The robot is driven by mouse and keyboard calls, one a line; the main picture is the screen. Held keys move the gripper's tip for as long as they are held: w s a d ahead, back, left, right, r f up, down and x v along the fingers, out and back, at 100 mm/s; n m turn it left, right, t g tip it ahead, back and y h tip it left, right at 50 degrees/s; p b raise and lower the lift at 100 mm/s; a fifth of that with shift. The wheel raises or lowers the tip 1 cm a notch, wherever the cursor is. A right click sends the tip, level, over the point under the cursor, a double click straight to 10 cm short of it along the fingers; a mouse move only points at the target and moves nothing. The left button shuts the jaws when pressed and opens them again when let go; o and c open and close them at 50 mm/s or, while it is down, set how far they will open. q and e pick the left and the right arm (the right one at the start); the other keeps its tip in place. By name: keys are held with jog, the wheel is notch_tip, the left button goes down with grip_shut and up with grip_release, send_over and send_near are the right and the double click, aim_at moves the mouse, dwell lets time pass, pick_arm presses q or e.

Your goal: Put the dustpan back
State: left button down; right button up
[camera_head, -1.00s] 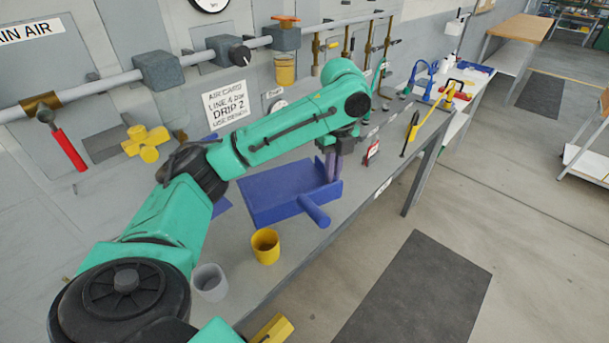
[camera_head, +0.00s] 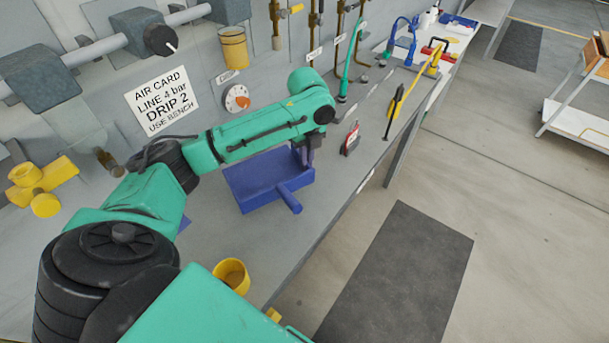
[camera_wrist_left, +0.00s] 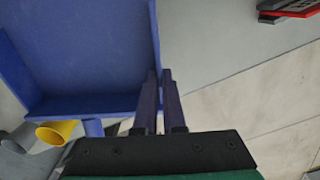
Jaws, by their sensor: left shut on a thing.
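The dustpan (camera_head: 255,184) is a blue shallow pan with a short round handle (camera_head: 290,200) pointing to the front edge of the bench. My left gripper (camera_head: 305,160) is shut on the pan's right side wall. In the left wrist view the two fingers (camera_wrist_left: 160,80) are at the edge of the blue pan (camera_wrist_left: 85,45), and the pan looks empty. I cannot tell whether the pan touches the bench or hangs just above it. My right gripper is out of view.
A yellow cup (camera_head: 232,273) stands on the grey bench (camera_head: 330,195) nearer me. A red tag stand (camera_head: 351,139) and a yellow-and-black tool (camera_head: 395,108) are farther along. Pipes and valves line the wall.

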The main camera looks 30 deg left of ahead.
pick_arm(q)
jog(key=f, duration=0.4)
jog(key=shift+w+a+f+p, duration=0.1)
jog(key=shift+w+f+p, duration=0.2)
jog(key=shift+f, duration=0.1)
jog(key=f, duration=0.2)
jog(key=shift+s+f, duration=0.25)
jog(key=shift+f, duration=0.05)
jog(key=shift+w+f, duration=0.15)
jog(key=shift+f, duration=0.15)
jog(key=c, duration=1.1)
grip_release()
jog(key=shift+o, duration=0.5)
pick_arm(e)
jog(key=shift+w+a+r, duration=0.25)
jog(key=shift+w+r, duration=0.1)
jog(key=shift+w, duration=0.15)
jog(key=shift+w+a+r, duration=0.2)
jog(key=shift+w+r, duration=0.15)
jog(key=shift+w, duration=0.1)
pick_arm(q)
jog(key=shift+r, duration=0.1)
notch_tip(320, 180, up, 12)
jog(key=b, duration=0.1)
jog(key=shift+b, duration=0.3)
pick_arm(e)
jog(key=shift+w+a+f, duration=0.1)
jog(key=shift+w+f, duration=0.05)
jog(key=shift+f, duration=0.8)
